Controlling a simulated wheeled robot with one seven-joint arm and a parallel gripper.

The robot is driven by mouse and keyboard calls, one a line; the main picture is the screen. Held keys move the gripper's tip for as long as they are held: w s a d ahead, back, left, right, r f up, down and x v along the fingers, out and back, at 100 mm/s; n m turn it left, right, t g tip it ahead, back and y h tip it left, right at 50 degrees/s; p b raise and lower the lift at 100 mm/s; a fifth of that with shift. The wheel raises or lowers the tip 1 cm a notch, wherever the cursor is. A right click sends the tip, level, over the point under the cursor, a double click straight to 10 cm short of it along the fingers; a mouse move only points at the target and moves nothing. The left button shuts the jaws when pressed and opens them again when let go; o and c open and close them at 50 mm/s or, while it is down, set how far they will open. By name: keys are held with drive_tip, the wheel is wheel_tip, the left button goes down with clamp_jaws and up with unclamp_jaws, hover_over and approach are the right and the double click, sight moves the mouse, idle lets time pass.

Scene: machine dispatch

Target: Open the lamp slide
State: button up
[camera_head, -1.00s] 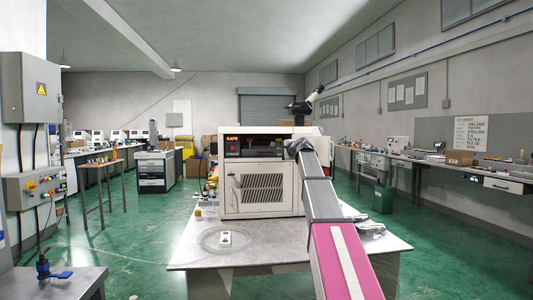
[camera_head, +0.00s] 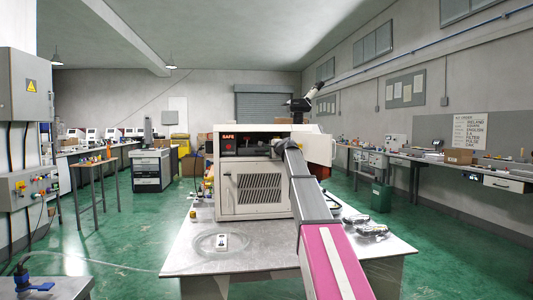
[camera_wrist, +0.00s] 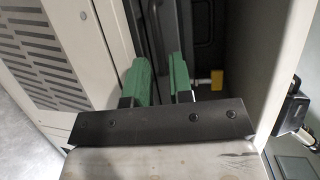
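The white machine (camera_head: 254,190) stands on the metal table, with a red-lit "SAFE" panel (camera_head: 230,146) at its upper left. Its dark upper opening (camera_head: 258,145) has my arm's end in front of its right part. In the wrist view, my gripper (camera_wrist: 160,68) has two green fingers apart, with nothing clearly held between them. The fingers point into a dark recess (camera_wrist: 235,45) beside the vented door (camera_wrist: 50,62). A yellow-tipped metal rod (camera_wrist: 217,80) is just right of the fingers, apart from them. I cannot tell which part is the lamp slide.
A white panel (camera_head: 319,148) projects at the machine's right. A small white item (camera_head: 222,241) lies on the table (camera_head: 190,255) at the front left. Grey parts (camera_head: 370,230) lie on the right. The pale wall right of the recess is close to my gripper.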

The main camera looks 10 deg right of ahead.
drive_tip(key=shift+x, duration=1.5)
clamp_jaws()
drive_tip(key=shift+s, duration=0.15)
drive_tip(key=s, duration=2.4)
drive_tip(key=shift+s, duration=0.2)
